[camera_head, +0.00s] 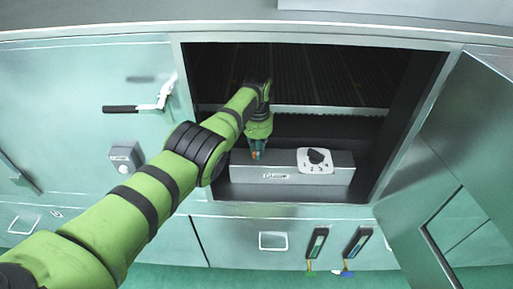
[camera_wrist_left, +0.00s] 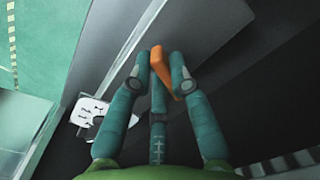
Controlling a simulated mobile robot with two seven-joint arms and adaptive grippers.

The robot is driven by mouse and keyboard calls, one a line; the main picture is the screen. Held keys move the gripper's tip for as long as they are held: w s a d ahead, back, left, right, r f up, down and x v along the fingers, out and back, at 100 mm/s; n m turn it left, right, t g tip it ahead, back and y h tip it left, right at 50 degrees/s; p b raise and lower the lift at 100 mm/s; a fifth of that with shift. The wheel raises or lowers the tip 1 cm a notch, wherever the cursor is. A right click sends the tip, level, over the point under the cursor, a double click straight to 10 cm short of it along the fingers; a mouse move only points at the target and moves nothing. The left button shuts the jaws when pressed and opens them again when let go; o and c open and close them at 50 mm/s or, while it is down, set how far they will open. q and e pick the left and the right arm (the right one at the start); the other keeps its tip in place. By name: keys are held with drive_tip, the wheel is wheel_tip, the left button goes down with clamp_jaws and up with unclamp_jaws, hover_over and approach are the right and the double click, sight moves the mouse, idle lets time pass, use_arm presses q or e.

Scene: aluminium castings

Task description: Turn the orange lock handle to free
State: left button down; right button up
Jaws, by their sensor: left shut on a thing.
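The orange lock handle (camera_wrist_left: 162,70) shows in the left wrist view between the fingers of my left gripper (camera_wrist_left: 158,62). The gripper is shut on it. In the head view my left gripper (camera_head: 257,151) reaches into the open cabinet, at the left part of a grey metal box (camera_head: 232,172). Only a small bit of orange shows there, and the fingers hide most of the handle. I cannot tell its turn angle from these frames. My right gripper is not in view.
A white numbered dial (camera_head: 303,165) with a black knob sits on the box, right of my gripper. A metal rack (camera_head: 330,110) is above. The open door (camera_head: 460,150) stands at right. A lever (camera_head: 140,107) is on the left door. Two dark holders (camera_head: 318,243) hang below.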

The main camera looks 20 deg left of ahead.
use_arm(q)
drive_tip(key=n, duration=0.4)
drive_tip(key=shift+w+d+n+b, duration=0.1)
drive_tip(key=shift+d+n+b, duration=0.15)
drive_tip(key=shift+n+b, duration=0.15)
idle(0.4)
drive_tip(key=c, duration=1.1)
unclamp_jaws()
drive_tip(key=shift+c, duration=0.2)
wheel_tip(320, 180, up, 12)
